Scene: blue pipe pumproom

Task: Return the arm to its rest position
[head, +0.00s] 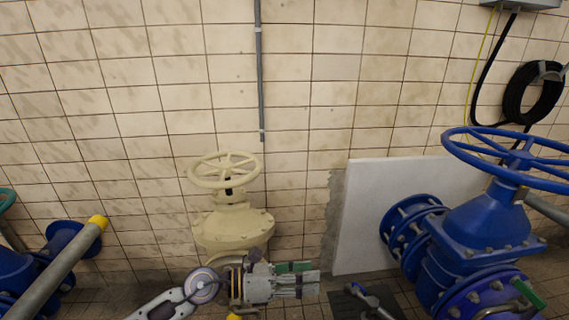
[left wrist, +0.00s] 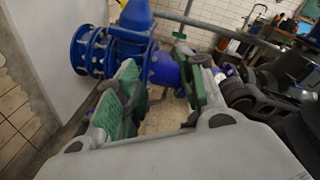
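My left arm comes in from the bottom left of the head view. Its gripper (head: 306,280) points right, in front of the base of the beige valve. In the left wrist view the two green-padded fingers of the left gripper (left wrist: 162,88) stand apart.
A beige handwheel valve (head: 232,222) stands behind my left gripper. A large blue valve (head: 478,232) stands at right, before a white panel (head: 355,215). A grey pipe with a yellow end (head: 65,265) is at left. A black hose coil (head: 532,95) hangs on the tiled wall.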

